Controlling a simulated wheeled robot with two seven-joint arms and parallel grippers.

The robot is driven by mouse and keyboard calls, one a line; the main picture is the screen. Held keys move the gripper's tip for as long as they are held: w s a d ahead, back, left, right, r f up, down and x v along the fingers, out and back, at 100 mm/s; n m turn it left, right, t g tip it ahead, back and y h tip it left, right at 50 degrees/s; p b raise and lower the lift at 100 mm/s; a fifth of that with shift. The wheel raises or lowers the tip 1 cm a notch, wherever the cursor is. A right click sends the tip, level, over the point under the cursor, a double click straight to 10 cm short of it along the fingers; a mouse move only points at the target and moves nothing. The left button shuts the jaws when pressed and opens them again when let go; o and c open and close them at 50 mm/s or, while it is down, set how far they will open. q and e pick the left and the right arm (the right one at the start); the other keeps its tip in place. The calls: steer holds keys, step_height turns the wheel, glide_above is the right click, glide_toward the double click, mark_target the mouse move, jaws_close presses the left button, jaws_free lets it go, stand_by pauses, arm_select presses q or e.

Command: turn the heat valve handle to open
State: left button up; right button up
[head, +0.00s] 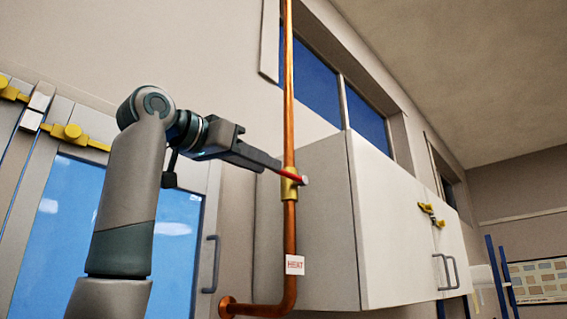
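The heat valve has a brass body (289,188) on a vertical copper pipe (289,90). Its red handle (287,175) lies across the pipe, sticking out to the left and sloping slightly down to the right. A white HEAT label (295,265) is on the pipe below. My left gripper (272,164) reaches in from the left, with its dark finger at the left part of the handle, overlapping it in view. I cannot tell whether the fingers are closed on it, as one finger hides the other. My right gripper is not in view.
A white wall cabinet (405,225) with a yellow latch (431,214) stands right behind the pipe. A blue-glazed door (60,230) with yellow fittings (72,134) is at left. The pipe bends into a wall flange (227,307) below. A wall chart (540,280) hangs far right.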

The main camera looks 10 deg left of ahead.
mark_target(284, 173)
arm_select(q)
steer(key=p+x, duration=0.2)
steer(key=x, duration=0.3)
steer(key=shift+w+d+r+p, duration=0.2)
steer(key=shift+d+p, duration=0.1)
steer(key=shift+p, duration=0.1)
steer(key=shift+w+d+f, duration=0.2)
steer(key=shift+w+d, duration=0.15)
steer(key=shift+w, duration=0.25)
jaws_close()
